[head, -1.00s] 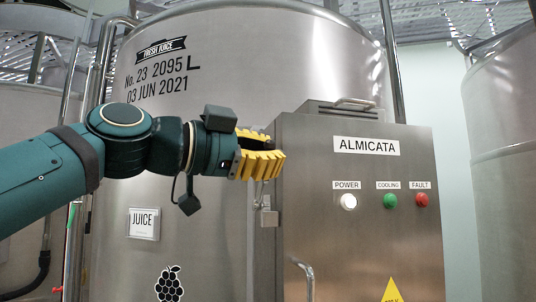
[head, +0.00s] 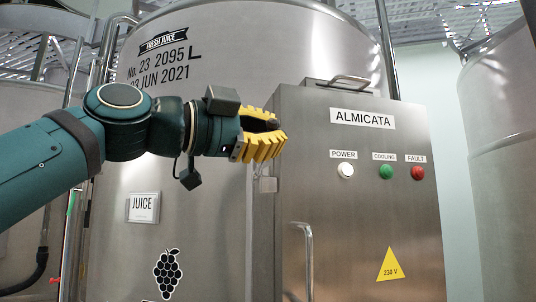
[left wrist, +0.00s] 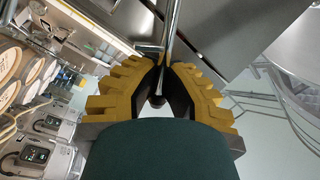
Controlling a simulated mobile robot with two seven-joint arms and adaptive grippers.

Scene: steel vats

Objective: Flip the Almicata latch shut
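The steel cabinet lettered ALMICATA (head: 362,200) stands to the right of the vat. A small latch bracket (head: 267,185) sits at the cabinet's left edge. My left gripper (head: 272,138), with yellow ridged fingers, is just above this bracket and overlaps the edge in the picture; any upper part of the latch is hidden behind it. In the left wrist view the fingers (left wrist: 166,68) converge with dark inner pads, and a thin metal rod with a dark rounded end (left wrist: 157,100) shows between them. Whether they grip it is unclear. My right gripper is not in view.
A steel vat (head: 225,75) stands close behind my left arm. A vertical bar handle (head: 308,262) sticks out of the cabinet front below the gripper. A smaller handle (head: 343,79) is on the cabinet's top. Another vat (head: 500,130) stands at the right, with a gap between.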

